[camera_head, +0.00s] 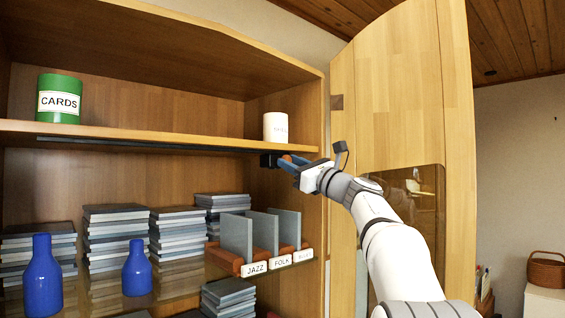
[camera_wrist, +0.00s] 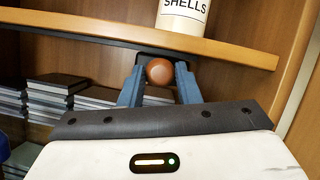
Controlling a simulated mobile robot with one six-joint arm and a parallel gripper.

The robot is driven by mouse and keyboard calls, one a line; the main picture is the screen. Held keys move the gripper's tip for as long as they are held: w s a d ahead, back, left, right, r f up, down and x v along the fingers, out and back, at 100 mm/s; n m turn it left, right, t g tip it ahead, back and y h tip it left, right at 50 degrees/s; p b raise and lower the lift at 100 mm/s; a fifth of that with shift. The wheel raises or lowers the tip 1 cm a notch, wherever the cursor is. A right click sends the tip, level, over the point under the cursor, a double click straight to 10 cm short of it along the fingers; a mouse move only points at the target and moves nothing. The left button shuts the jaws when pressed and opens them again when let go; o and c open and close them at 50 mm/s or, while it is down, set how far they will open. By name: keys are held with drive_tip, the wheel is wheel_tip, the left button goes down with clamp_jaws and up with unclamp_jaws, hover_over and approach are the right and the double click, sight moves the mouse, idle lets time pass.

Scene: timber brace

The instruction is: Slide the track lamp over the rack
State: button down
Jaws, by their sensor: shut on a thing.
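A dark track (camera_head: 130,146) runs along the underside of the upper shelf. The track lamp (camera_head: 268,160), a small black body with a round brown knob (camera_wrist: 159,71), hangs near the track's right end. My gripper (camera_head: 291,163) reaches in from the right, and its blue fingers are shut on the knob, one on each side in the wrist view. The rack (camera_head: 225,262), reddish brown with grey dividers and labels JAZZ, FOLK and a third one, stands on the shelf below. In the head view the lamp appears above the rack's right part; depth is hard to judge.
A white SHELLS canister (camera_wrist: 183,14) stands on the upper shelf (camera_head: 190,136) just above the lamp. A green CARDS tin (camera_head: 60,98) is at left. Blue bottles (camera_head: 43,275) and stacks of cases (camera_head: 116,238) fill the lower shelf. An open door (camera_head: 395,120) stands right.

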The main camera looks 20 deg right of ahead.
drive_tip(key=shift+d, duration=0.1)
drive_tip(key=c, duration=1.5)
unclamp_jaws()
drive_tip(key=o, duration=0.3)
drive_tip(key=shift+d, duration=0.2)
drive_tip(key=shift+o, duration=0.7)
drive_tip(key=shift+a, duration=0.15)
drive_tip(key=b+v, duration=0.3)
drive_tip(key=v, duration=0.5)
